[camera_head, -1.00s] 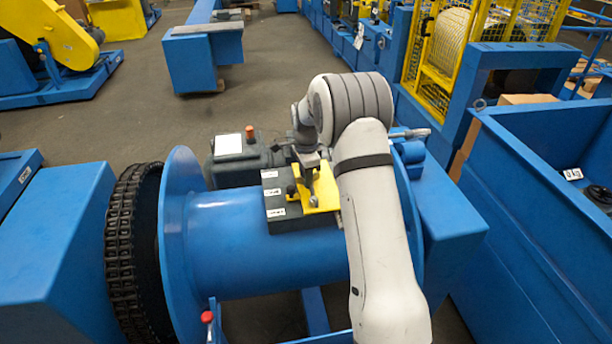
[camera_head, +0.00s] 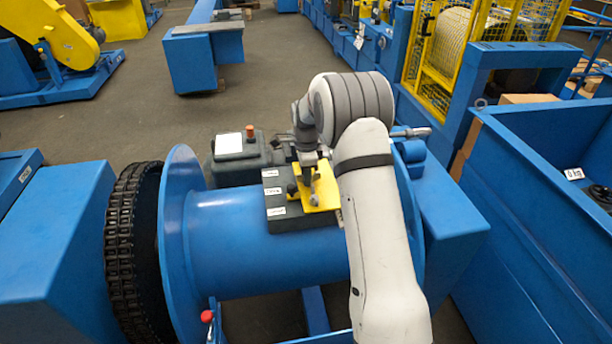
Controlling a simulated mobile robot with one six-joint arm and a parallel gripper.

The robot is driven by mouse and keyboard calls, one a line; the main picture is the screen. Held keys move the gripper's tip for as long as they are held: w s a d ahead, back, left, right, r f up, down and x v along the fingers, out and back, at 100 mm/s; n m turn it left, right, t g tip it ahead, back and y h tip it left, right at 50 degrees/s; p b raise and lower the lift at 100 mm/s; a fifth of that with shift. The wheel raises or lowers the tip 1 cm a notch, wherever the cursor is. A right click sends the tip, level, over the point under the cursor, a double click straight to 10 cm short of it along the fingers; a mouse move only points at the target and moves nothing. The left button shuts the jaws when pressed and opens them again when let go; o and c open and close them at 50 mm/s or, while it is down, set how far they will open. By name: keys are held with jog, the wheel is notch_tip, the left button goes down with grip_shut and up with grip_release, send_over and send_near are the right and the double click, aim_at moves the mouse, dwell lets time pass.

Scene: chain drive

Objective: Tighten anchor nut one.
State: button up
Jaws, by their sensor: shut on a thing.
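A yellow bracket (camera_head: 324,192) sits on a dark block (camera_head: 288,220) with several white labels, on top of the blue drum (camera_head: 270,258). The label text is too small to read. A dark round knob or nut (camera_head: 292,189) stands at the bracket's left side. My gripper (camera_head: 308,172) points down at the bracket's back left part, shut on a small dark part that looks like a nut. The fingers mostly hide that part, and I cannot read which number it has.
A dark grey box (camera_head: 236,158) with a white plate and an orange-red cap stands just behind the block. A black chain (camera_head: 122,255) runs round the drum's left end. A red-tipped lever (camera_head: 208,318) is at the front. Open floor (camera_head: 120,110) lies behind.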

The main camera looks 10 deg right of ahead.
jog(key=o, duration=0.6)
jog(key=shift+o, duration=0.2)
notch_tip(320, 180, up, 7)
jog(key=shift+r, duration=0.45)
